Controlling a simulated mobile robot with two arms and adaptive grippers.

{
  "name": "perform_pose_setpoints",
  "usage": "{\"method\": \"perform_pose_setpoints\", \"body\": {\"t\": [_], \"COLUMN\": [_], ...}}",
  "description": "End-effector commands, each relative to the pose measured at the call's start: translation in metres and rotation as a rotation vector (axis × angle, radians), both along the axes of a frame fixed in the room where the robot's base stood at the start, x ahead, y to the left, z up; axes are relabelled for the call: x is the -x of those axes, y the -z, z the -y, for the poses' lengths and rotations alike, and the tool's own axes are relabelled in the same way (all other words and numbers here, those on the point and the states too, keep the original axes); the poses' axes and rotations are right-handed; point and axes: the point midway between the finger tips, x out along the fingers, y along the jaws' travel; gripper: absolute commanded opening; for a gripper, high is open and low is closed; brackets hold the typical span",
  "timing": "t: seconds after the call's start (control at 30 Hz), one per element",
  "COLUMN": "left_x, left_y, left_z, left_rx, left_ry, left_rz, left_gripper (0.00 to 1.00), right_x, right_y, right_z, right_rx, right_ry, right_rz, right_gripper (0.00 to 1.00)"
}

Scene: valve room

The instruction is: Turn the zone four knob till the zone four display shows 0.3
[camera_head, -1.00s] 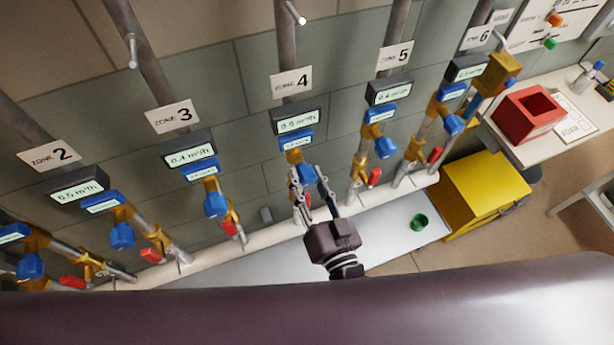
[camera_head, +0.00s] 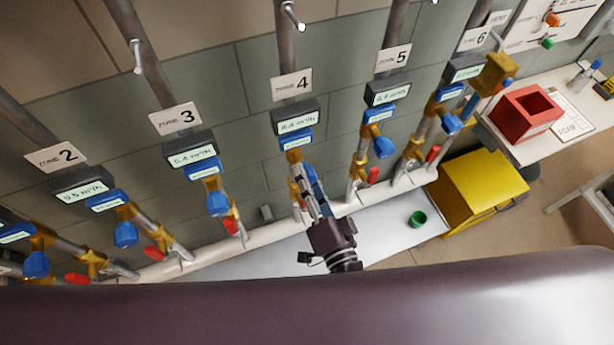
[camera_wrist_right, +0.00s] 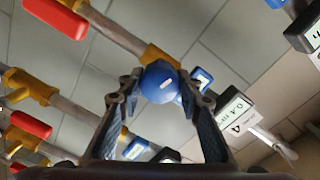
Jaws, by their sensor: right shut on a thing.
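The zone four display (camera_head: 296,122) is a dark box on the wall pipe under the "ZONE 4" sign (camera_head: 292,86). Its small text appears to read 0.4. It also shows in the right wrist view (camera_wrist_right: 236,108), where it looks like 0.4 too. The zone four knob is round and blue with a white mark, seen in the right wrist view (camera_wrist_right: 159,82). My right gripper (camera_wrist_right: 160,90) is shut on this knob, one finger on each side. In the head view, my right gripper (camera_head: 308,180) partly hides the knob. My left gripper is not in view.
Similar valve lines stand on both sides, including zone three's blue knob (camera_head: 217,203) and zone five's (camera_head: 384,147). Red levers sit below them, one at zone five (camera_head: 373,175). A yellow cabinet (camera_head: 480,188) and a green cup (camera_head: 417,219) are at the right.

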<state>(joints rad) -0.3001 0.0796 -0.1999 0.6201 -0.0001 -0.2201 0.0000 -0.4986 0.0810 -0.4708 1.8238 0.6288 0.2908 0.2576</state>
Motion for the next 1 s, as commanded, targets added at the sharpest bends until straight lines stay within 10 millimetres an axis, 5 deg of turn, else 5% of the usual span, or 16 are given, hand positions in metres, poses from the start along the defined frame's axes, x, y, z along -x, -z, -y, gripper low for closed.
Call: {"method": "perform_pose_setpoints", "body": {"t": [0.43, 0.47, 0.6, 1.0], "left_x": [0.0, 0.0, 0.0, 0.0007], "left_y": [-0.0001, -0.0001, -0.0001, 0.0], "left_z": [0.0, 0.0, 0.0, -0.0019], "left_rx": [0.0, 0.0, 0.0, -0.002], "left_ry": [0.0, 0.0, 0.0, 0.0], "left_rz": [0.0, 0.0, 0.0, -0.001], "left_gripper": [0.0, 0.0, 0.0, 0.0], "right_x": [-0.0001, -0.0001, 0.0, 0.0097], "right_y": [0.0003, 0.0003, 0.0003, 0.0014], "right_z": [0.0004, 0.0004, 0.0003, 0.0028], "right_rx": [-0.009, -0.009, -0.009, -0.007], "right_ry": [0.001, 0.001, 0.001, -0.001], "right_rz": [-0.004, -0.004, -0.004, -0.006], "right_gripper": [0.08, 0.34, 0.5, 0.5]}}
